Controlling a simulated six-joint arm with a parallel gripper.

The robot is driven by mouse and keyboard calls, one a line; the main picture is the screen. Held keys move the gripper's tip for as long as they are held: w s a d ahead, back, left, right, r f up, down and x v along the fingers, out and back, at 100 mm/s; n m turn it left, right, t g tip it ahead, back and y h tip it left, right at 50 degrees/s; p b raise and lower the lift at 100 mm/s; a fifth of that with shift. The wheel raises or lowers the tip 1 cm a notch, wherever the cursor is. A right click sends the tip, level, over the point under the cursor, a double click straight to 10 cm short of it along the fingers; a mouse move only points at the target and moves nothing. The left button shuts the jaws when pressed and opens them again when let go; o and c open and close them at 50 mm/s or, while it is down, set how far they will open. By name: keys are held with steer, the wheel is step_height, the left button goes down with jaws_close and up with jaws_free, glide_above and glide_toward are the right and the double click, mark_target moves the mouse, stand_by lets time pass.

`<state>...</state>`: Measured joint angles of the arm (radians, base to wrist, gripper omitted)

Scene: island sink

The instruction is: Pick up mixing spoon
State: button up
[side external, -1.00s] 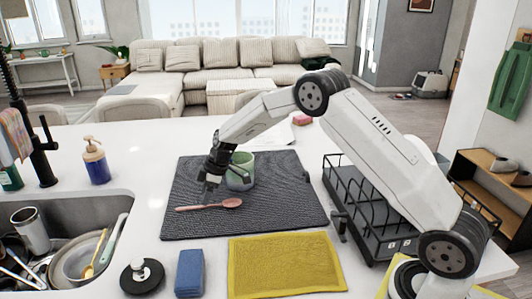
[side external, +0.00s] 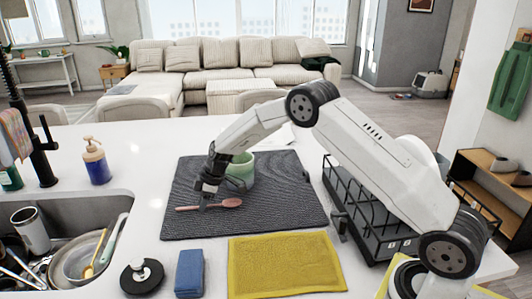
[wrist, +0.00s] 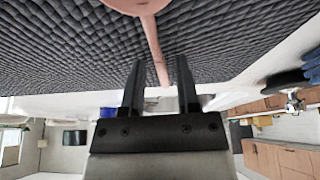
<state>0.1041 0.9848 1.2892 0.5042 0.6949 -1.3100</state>
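The mixing spoon (side external: 229,203) is pinkish and lies on the dark grey mat (side external: 282,213), its bowl to the right and its handle to the left. My gripper (side external: 204,203) points down at the handle in the side view. In the wrist view, the spoon handle (wrist: 153,48) runs between the two black fingers of my gripper (wrist: 160,85). The fingers are apart, with gaps on both sides of the handle. The spoon's bowl is partly cut off at the top of the wrist view.
A green mug (side external: 241,170) stands on the mat just behind the spoon and my gripper. A black dish rack (side external: 377,225) is to the right. A yellow cloth (side external: 284,265), a blue sponge (side external: 189,273) and the sink (side external: 120,203) lie in front and left.

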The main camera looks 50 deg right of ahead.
jaws_close()
steer(key=shift+r, duration=0.15)
steer(key=shift+r, duration=0.55)
step_height(320, 180, up, 2)
steer(key=s+r, duration=0.9)
steer(key=s, duration=0.5)
steer(key=shift+r, duration=0.3)
steer(key=shift+a, duration=0.1)
